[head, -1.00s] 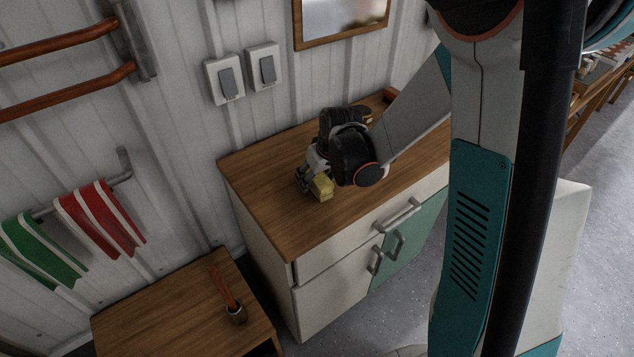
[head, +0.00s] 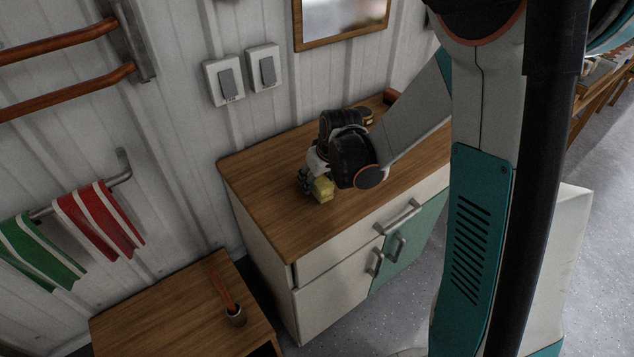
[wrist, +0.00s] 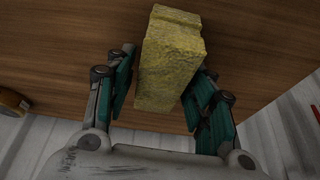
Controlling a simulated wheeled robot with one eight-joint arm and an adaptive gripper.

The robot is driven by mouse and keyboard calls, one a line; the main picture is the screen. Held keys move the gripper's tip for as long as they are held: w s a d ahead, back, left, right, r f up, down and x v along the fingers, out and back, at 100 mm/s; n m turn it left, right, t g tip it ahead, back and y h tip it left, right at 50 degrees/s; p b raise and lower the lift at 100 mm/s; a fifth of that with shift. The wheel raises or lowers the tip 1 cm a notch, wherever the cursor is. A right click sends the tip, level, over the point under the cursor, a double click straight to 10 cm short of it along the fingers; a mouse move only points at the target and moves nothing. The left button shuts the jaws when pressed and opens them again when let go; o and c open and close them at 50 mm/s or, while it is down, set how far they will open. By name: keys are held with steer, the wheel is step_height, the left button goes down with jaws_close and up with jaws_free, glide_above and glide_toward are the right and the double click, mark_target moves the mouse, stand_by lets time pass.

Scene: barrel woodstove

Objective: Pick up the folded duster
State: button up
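The folded duster (head: 322,189) is a yellow, block-like bundle near the front left part of the wooden cabinet top. It also shows in the wrist view (wrist: 170,60), between the teal-padded fingers of my gripper (wrist: 163,78). A narrow strip of wood shows between the left finger and the duster. The right finger is very close to the duster's side; I cannot tell whether it touches. My gripper (head: 312,183) is low over the cabinet top in the head view, its fingers partly hidden by the wrist and duster.
The wooden cabinet top (head: 262,190) is mostly bare around the duster. A small round item (wrist: 12,102) lies at its edge in the wrist view. The wall with switches (head: 224,82) rises behind.

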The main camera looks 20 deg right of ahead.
steer(key=c, duration=0.5)
steer(key=shift+o, duration=0.2)
step_height(320, 180, up, 20)
steer(key=p, duration=0.7)
steer(key=shift+r, duration=0.25)
